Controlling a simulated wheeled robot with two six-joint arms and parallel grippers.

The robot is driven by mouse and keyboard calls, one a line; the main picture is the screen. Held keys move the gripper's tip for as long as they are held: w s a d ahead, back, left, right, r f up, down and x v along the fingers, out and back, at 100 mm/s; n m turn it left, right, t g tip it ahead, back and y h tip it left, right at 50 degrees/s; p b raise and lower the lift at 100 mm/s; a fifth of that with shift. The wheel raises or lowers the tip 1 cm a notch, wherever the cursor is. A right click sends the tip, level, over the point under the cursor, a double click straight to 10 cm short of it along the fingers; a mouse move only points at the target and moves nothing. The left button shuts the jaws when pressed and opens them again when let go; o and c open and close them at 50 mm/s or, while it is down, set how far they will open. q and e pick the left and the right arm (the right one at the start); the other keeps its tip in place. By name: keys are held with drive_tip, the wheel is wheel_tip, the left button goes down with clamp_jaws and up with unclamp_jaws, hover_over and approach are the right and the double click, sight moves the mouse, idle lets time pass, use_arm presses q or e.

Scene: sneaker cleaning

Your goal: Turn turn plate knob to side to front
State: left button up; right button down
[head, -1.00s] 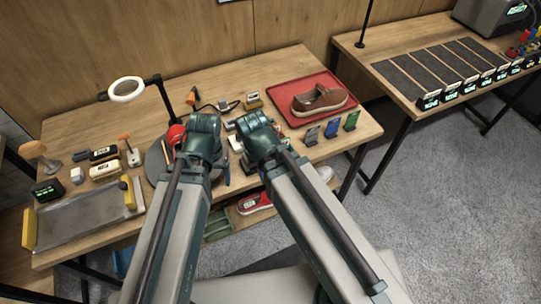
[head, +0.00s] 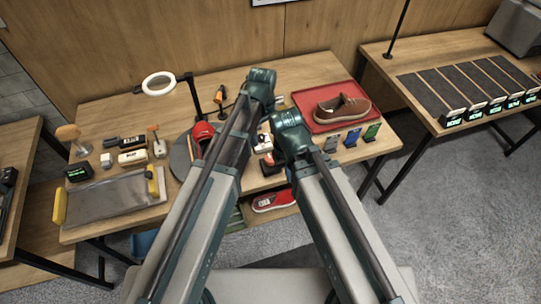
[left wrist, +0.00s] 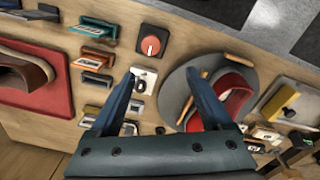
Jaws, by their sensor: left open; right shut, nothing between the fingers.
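The grey round turn plate (left wrist: 178,100) lies on the table with a red sneaker (left wrist: 232,97) on it. In the head view the plate (head: 181,158) is partly hidden by my left arm. A red round knob (left wrist: 151,44) on a dark square base sits beside the plate in the left wrist view. My left gripper (left wrist: 163,75) is open and empty, its fingers either side of a small white device (left wrist: 146,77) in that picture, below the knob. In the head view my left gripper (head: 262,80) is over the table's far part. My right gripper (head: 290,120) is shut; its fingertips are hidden.
A red tray (head: 312,122) with a brown shoe (head: 342,108) lies at the right, with several coloured cards in front. Small blocks crowd the table's middle.

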sight(270, 158)
use_arm(q)
drive_tip(key=shift+w+d+n, duration=0.2)
drive_tip(key=shift+d+n, duration=0.05)
drive_tip(key=shift+d, duration=0.25)
drive_tip(key=shift+w+d+n, duration=0.15)
drive_tip(key=shift+d+n, duration=0.1)
drive_tip(key=shift+d, duration=0.25)
drive_tip(key=shift+f, duration=0.15)
wheel_tip(270, 158, down, 14)
drive_tip(key=b, duration=1.4)
drive_tip(key=shift+r, duration=0.2)
clamp_jaws()
